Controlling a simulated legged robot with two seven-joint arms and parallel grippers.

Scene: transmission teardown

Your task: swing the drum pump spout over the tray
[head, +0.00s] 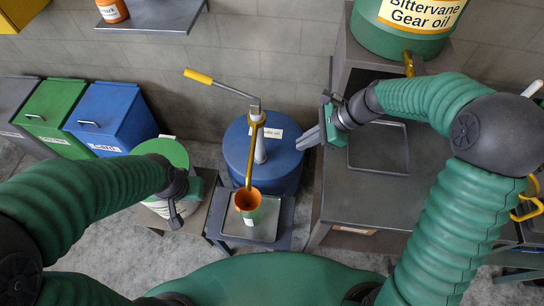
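The drum pump stands on a blue drum (236,150) in the middle, with a grey post and a lever with a yellow grip (198,76). Its brass-yellow spout (252,150) points toward me, and its tip is over an orange-lined cup (247,201). The cup stands on a grey tray (277,224) on a low stand in front of the drum. My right gripper (302,143) is right of the drum, apart from the spout; its grey fingers lie close together with nothing seen between them. My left gripper (175,219) is left of the tray, pointing down; its finger gap is hidden.
Blue (108,112) and green (54,112) bins stand at the left. A green-topped can (163,152) is beside my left arm. A dark bench (357,207) with a recessed tray is at right, with a green gear oil drum (405,38) behind. A wall shelf (155,17) holds an orange container.

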